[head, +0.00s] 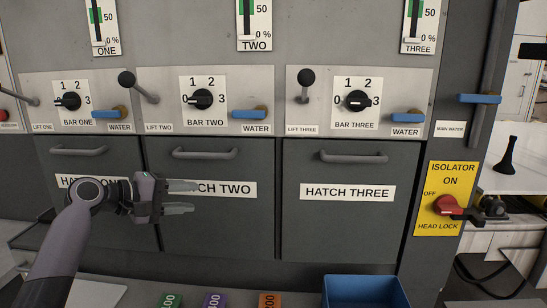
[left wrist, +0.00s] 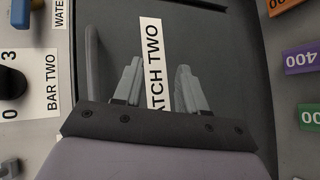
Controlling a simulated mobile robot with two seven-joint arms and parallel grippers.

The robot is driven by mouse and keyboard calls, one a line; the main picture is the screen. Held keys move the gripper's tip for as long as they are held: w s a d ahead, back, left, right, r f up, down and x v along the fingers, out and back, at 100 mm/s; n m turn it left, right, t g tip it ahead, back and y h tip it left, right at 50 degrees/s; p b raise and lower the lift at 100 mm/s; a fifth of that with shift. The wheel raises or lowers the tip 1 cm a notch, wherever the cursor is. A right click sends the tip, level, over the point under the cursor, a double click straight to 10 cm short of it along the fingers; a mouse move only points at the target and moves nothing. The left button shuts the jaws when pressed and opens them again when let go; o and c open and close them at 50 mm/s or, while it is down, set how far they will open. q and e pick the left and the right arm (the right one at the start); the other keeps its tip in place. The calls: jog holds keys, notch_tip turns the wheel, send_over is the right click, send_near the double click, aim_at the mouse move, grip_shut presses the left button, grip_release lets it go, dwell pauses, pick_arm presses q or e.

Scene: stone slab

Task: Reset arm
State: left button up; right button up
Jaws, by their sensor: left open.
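My left gripper (head: 182,197) is open and empty in front of the grey hatch two door (head: 230,230), its fingers pointing right and covering part of the HATCH TWO label (head: 228,189). The left wrist view shows its two fingers (left wrist: 158,85) apart with the label between and behind them. I cannot tell the gap between the fingers and the door. The left arm comes in from the lower left, over the hatch one door (head: 60,155). My right gripper does not show.
Above the hatches are lift levers, bar knobs (head: 203,99) and blue water handles (head: 249,114). A yellow isolator plate with a red switch (head: 447,205) is at the right. Coloured blocks (head: 213,300) and a blue bin (head: 365,293) sit low in front. Hatch three (head: 335,228) is unobstructed.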

pick_arm(q)
jog(key=s+d+f+m+g+y, duration=0.1)
jog(key=s+f+m+g+y, duration=0.15)
jog(key=s+f, duration=0.85)
jog(key=s+d+f+m+g+y, duration=0.2)
jog(key=s+f+m+y, duration=0.15)
jog(key=s+f, duration=0.75)
jog(key=s+a+f+m+g+y, duration=0.1)
jog(key=s+a+f+m+y, duration=0.15)
jog(key=s, duration=0.75)
jog(key=s+a+f+m+g+y, duration=0.1)
jog(key=s+a+f+m+y, duration=0.15)
jog(key=s, duration=0.75)
jog(key=w+d+f+t+h, duration=0.2)
jog(key=w+d+f+t, duration=0.1)
jog(key=w+f+t, duration=0.3)
jog(key=shift+w+d+f+t+h+p, duration=0.2)
jog(key=shift+d+f+t+h+p, duration=0.25)
jog(key=shift+f, duration=0.7)
jog(key=shift+a, duration=0.2)
